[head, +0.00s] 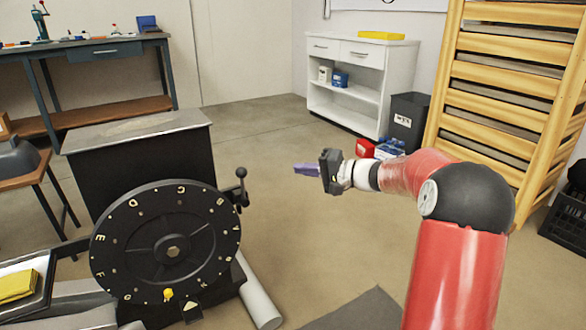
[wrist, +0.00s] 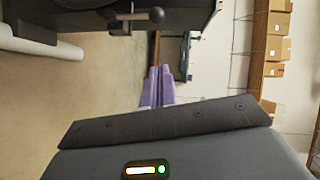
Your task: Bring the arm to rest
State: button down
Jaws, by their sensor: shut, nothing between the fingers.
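My gripper (head: 306,170) is at the end of my red arm in the head view, held out in the air over the open floor, right of the black lettered wheel (head: 165,245). Its purple fingers point left and are together, with nothing between them. In the wrist view the purple fingers (wrist: 157,88) also lie side by side and empty. The arm is bent at a black joint, its forearm reaching left. The gripper touches nothing that I can see.
A black-sided cabinet (head: 145,165) stands behind the wheel. A wooden slatted rack (head: 500,100) rises at the right. A white shelf unit (head: 350,105) and a black bin (head: 407,120) stand at the back. A yellow item (head: 17,286) lies at the far left. The middle floor is clear.

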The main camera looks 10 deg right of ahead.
jog(key=shift+s, duration=0.1)
jog(key=s+a+r+n+g+h+p, duration=0.25)
jog(key=s+a, duration=0.25)
jog(key=s, duration=0.4)
jog(key=s+a+r+n+g+h+p, duration=0.1)
jog(key=s+a+g+h+p, duration=0.15)
jog(key=s+a, duration=0.5)
jog(key=s+d+n+h+p, duration=0.1)
jog(key=s+d+h, duration=0.3)
jog(key=s, duration=0.7)
jog(key=s+d+n+h+p, duration=0.1)
jog(key=s+d+h+p, duration=0.1)
jog(key=s, duration=0.9)
jog(key=shift+s+d+r+h, duration=0.15)
jog(key=shift+d+r+h, duration=0.2)
jog(key=shift+d+h, duration=0.7)
